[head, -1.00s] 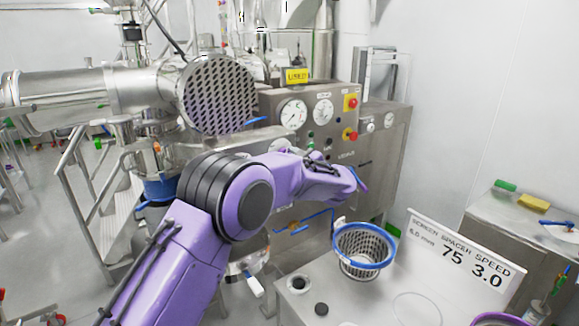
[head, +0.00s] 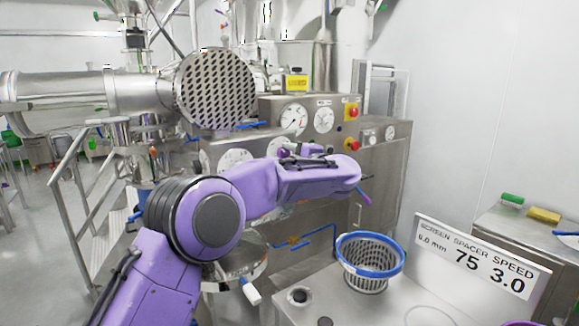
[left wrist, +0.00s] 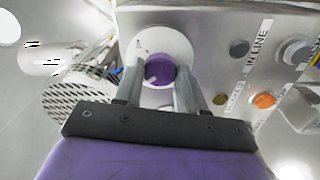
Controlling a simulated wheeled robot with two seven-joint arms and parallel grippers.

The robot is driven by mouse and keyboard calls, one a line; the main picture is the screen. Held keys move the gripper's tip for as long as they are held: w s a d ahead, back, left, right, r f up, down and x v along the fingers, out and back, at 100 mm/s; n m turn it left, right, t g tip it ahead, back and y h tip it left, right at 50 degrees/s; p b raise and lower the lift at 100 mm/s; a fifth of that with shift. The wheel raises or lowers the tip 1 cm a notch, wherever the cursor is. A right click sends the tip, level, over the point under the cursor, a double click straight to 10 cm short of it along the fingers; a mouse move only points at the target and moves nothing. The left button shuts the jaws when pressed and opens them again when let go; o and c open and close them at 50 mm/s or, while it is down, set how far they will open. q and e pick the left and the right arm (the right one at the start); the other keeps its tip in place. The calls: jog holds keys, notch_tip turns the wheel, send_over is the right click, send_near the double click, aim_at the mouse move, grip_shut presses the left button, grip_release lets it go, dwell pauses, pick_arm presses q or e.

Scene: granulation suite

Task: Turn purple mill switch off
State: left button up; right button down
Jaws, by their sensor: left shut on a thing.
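The purple mill switch (left wrist: 160,69) is a round knob on a white dial plate (left wrist: 181,42) on the steel control panel, seen in the left wrist view. A pale mark on the knob points to the lower left in that view. My left gripper (left wrist: 158,75) has one finger on each side of the knob and is shut on it. My right gripper is not in view.
The panel carries gauges (head: 294,118), a red button (head: 351,142) and, in the wrist view, an orange button (left wrist: 264,101). A blue-rimmed basket (head: 370,238) stands on the bench at right, beside a sign (head: 480,268). A perforated round screen (head: 217,90) is above my arm.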

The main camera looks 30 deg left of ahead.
pick_arm(q)
jog(key=shift+f+n+b, duration=0.15)
jog(key=shift+n+b, duration=0.5)
jog(key=shift+n, duration=0.45)
jog(key=shift+r, duration=0.2)
jog(key=o, duration=1.1)
jog(key=shift+w, duration=0.1)
jog(key=b+v, duration=0.3)
jog(key=v, duration=0.7)
jog(key=shift+d+f+b, duration=0.15)
jog(key=shift+b, duration=0.25)
jog(key=shift+d, duration=0.1)
